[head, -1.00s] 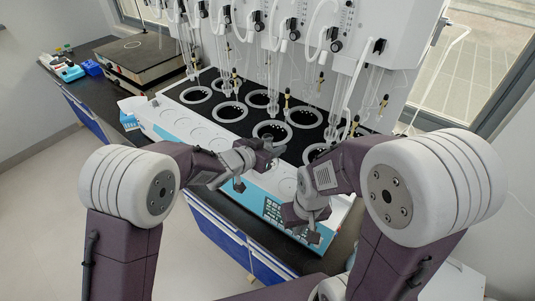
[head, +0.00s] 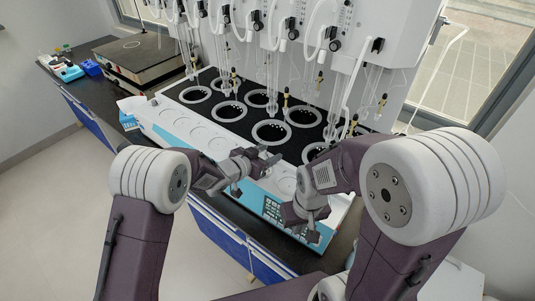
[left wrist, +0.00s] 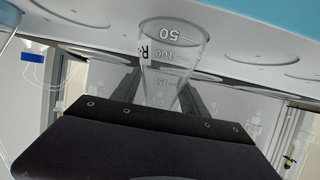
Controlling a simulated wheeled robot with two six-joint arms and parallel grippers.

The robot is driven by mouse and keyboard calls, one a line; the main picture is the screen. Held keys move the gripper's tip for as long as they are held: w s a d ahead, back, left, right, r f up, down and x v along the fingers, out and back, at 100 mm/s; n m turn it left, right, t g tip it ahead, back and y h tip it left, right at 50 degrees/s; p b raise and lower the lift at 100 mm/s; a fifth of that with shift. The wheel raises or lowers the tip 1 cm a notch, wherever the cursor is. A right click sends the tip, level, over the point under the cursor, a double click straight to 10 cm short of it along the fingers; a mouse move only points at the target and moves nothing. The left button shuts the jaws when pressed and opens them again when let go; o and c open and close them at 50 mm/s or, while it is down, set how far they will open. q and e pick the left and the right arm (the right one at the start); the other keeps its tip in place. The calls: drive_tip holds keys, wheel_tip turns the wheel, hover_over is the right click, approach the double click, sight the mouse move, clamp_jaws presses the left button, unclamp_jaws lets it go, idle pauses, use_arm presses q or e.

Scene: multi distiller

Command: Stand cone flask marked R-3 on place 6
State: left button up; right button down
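In the left wrist view a clear cone flask (left wrist: 172,57) shows volume marks and part of a label starting with R; the rest is turned away. Its wide base points up in that picture and its narrow end lies between my gripper fingers. My left gripper (left wrist: 168,98) appears shut on it. In the head view my left gripper (head: 268,160) is over the front part of the distiller; the flask is hard to make out there. My right gripper (head: 302,226) hangs near the control panel, its fingers unclear. The white front deck (head: 178,116) has a row of round places; no numbers are legible.
Behind the deck are black-topped wells with white rings (head: 229,111), with glass tubes above them. A keypad (head: 272,208) is on the distiller's front. A hotplate (head: 138,55) and a blue box (head: 92,68) stand at the far left of the bench. Another glass edge shows at the wrist view's left.

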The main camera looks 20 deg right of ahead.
use_arm(q)
drive_tip(key=shift+r, duration=0.15)
drive_tip(key=shift+s+a+r, duration=0.1)
drive_tip(key=shift+a, duration=0.05)
drive_tip(key=v, duration=1.1)
drive_tip(key=shift+s+a+b, duration=0.2)
drive_tip(key=shift+b, duration=0.15)
drive_tip(key=shift+a, duration=0.1)
